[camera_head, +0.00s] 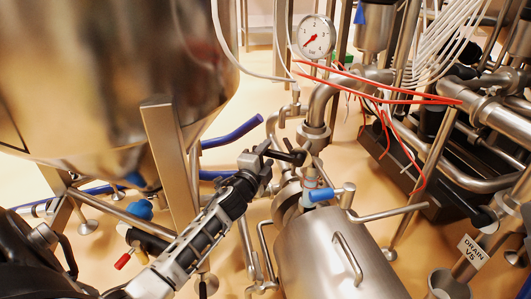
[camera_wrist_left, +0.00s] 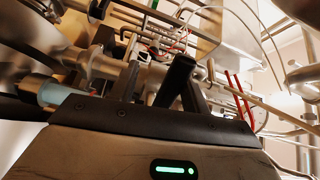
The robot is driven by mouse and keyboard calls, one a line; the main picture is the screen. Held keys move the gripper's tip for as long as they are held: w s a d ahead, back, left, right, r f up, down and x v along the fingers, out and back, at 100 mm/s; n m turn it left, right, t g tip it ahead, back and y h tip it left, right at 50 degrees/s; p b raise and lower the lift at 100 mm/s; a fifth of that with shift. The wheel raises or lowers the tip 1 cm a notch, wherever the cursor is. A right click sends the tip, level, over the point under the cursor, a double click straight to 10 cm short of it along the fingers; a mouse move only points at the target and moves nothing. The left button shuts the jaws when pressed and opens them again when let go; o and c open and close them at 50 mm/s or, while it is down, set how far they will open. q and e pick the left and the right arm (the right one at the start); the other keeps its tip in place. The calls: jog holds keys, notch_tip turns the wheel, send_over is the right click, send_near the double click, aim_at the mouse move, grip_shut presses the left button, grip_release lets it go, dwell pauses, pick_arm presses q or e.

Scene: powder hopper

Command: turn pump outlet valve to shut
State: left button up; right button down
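In the head view my left arm comes in from the lower left, and its gripper (camera_head: 268,155) is at a black valve handle (camera_head: 291,157) on the pipework above the steel pump body (camera_head: 335,258). I take this handle to be the pump outlet valve's; no label shows on it. In the left wrist view the black handle (camera_wrist_left: 176,80) stands between the two fingers of my left gripper (camera_wrist_left: 163,88). The fingers are apart, with a gap visible beside the handle. Whether one finger touches it is unclear. My right gripper is not in view.
A pressure gauge (camera_head: 313,37) stands above the valve. A blue-handled fitting (camera_head: 325,194) sits just below it. Red cables (camera_head: 385,94) hang to the right. The large steel hopper (camera_head: 110,70) fills the upper left, with its leg (camera_head: 170,155) beside my arm. A drain tag (camera_head: 473,251) is at lower right.

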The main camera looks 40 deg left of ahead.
pick_arm(q)
jog(key=shift+s+f, duration=0.2)
jog(key=p+v, duration=0.3)
jog(key=v, duration=1.2)
jog(key=shift+s+r, duration=0.2)
jog(key=shift+s, duration=0.1)
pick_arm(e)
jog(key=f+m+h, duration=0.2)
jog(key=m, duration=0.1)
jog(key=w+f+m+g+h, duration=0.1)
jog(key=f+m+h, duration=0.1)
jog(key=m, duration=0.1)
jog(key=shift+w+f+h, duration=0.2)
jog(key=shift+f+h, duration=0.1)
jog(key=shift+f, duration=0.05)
pick_arm(q)
jog(key=shift+d+r, duration=0.1)
jog(key=shift+r, duration=0.05)
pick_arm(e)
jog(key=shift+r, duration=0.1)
